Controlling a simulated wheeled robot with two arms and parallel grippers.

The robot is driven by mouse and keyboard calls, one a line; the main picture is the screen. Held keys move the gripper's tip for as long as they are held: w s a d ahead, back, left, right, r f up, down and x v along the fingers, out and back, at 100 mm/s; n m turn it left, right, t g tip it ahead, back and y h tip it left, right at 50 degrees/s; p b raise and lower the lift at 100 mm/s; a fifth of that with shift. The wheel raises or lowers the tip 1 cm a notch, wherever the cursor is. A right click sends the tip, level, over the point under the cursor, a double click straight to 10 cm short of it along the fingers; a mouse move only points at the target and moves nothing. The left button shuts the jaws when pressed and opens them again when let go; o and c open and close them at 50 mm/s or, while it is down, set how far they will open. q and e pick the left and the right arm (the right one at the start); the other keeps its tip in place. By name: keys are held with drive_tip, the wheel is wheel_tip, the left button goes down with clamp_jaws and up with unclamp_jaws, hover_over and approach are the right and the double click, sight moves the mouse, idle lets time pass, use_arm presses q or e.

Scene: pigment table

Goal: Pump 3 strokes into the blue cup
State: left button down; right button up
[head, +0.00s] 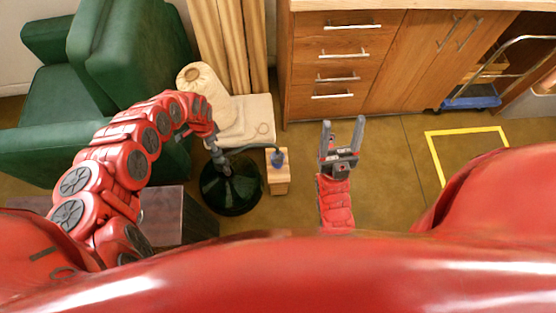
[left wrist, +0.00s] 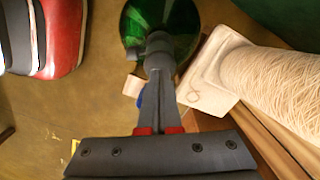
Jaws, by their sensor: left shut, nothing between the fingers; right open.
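A dark green pump bottle (head: 232,188) stands on the floor in the head view. Its grey pump head (head: 217,155) has a spout reaching right to above the blue cup (head: 277,158). The cup sits on a small wooden block (head: 279,180). My left gripper (head: 209,138) is shut and empty, right at the pump head. In the left wrist view its closed fingers (left wrist: 160,75) overlap the pump head (left wrist: 156,46) above the green bottle (left wrist: 175,20); contact cannot be told. The cup (left wrist: 140,98) is mostly hidden by the fingers there. My right gripper (head: 343,135) is open and empty.
Wooden drawers (head: 335,60) stand at the back. Floor around my right gripper is clear.

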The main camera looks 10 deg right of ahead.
use_arm(q)
drive_tip(key=shift+f+b, duration=1.4)
drive_tip(key=shift+f, duration=0.3)
drive_tip(key=shift+r, duration=0.1)
drive_tip(key=shift+s+r+p, duration=0.1)
drive_tip(key=shift+r+p, duration=1.55)
drive_tip(key=shift+r, duration=0.15)
drive_tip(key=shift+f, duration=0.15)
